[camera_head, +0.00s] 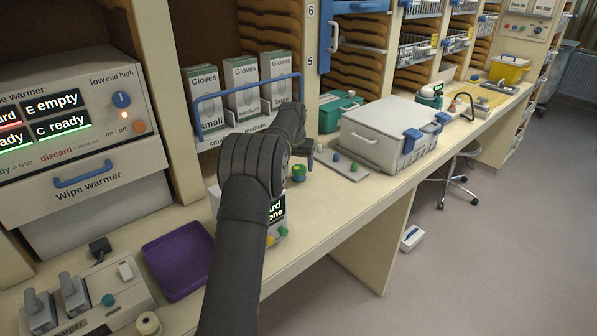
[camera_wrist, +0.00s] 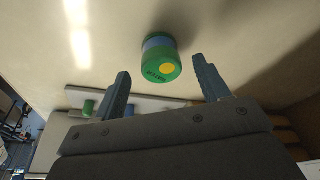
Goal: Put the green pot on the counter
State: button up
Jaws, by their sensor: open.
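The green pot (camera_wrist: 160,60) is a small green cylinder with a blue band and a yellow dot. In the head view the pot (camera_head: 298,172) stands on the counter (camera_head: 335,205), just right of my dark arm. In the wrist view it lies ahead of and between the fingertips, with no finger touching it. My gripper (camera_wrist: 164,78) is open and empty, its two grey-blue fingers apart. In the head view the gripper (camera_head: 305,150) is partly hidden behind my arm, close to the pot.
A grey board (camera_head: 340,163) with green and blue knobs lies right of the pot, before a large grey box (camera_head: 385,130). A device with a lit display (camera_head: 277,222) stands partly behind my arm. A purple tray (camera_head: 178,258) and glove boxes (camera_head: 242,90) are at left.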

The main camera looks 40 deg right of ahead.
aim_at(298, 169)
jog(key=v, duration=0.7)
jog(key=shift+r, duration=0.35)
jog(key=x, duration=1.2)
jog(key=shift+s+a+f, duration=0.1)
jog(key=shift+f, duration=0.05)
notch_tip(298, 169, up, 2)
jog(key=shift+r, duration=1)
